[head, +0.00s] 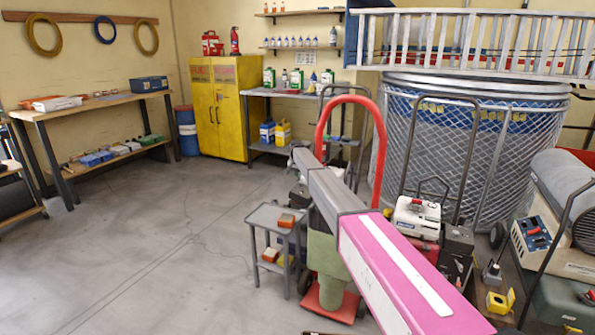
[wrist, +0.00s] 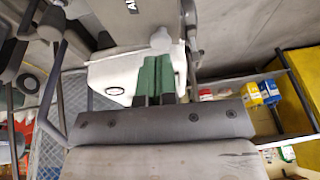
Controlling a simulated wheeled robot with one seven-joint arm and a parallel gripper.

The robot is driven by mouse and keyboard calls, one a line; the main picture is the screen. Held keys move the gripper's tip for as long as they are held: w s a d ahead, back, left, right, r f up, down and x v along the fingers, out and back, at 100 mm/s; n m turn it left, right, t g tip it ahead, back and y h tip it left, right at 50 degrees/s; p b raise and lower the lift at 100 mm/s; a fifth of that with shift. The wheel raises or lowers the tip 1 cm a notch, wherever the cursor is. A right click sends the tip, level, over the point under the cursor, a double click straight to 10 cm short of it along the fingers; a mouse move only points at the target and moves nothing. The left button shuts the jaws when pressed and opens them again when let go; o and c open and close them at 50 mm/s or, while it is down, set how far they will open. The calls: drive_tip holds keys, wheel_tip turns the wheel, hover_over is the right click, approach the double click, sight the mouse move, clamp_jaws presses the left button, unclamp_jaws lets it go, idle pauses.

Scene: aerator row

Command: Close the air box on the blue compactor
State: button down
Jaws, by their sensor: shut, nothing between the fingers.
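My gripper (wrist: 157,72) is shut in the wrist view, with two green-tipped dark fingers side by side and nothing between them. Beyond the tips is a pale box-like part (wrist: 112,76) with a black oval mark. A grey knob stands above the tips, next to a grey surface. I cannot tell whether the pale part is the air box, or how far the tips are from it. In the head view my arm reaches from the lower right to the middle and my fingers cannot be made out. I cannot clearly identify the blue compactor there; my arm may hide it.
A red hand truck (head: 378,150), a white-and-red engine (head: 416,215) and a cream machine (head: 537,236) crowd the right. A yellow box (head: 500,302) with its lid raised sits low right. A small grey cart (head: 270,217) stands left of my arm. The left floor is clear.

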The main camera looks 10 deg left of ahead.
hover_over(297, 188)
drive_tip(key=s, duration=0.1)
wheel_tip(297, 188, down, 6)
drive_tip(key=shift+d+r, duration=0.1)
drive_tip(key=shift+d, duration=0.05)
drive_tip(key=shift+f, duration=0.9)
drive_tip(key=shift+w+a+f, duration=0.25)
drive_tip(key=shift+a+f, duration=0.4)
drive_tip(key=shift+w+a+f, duration=0.2)
drive_tip(key=shift+a+f, duration=0.4)
drive_tip(key=shift+a, duration=0.05)
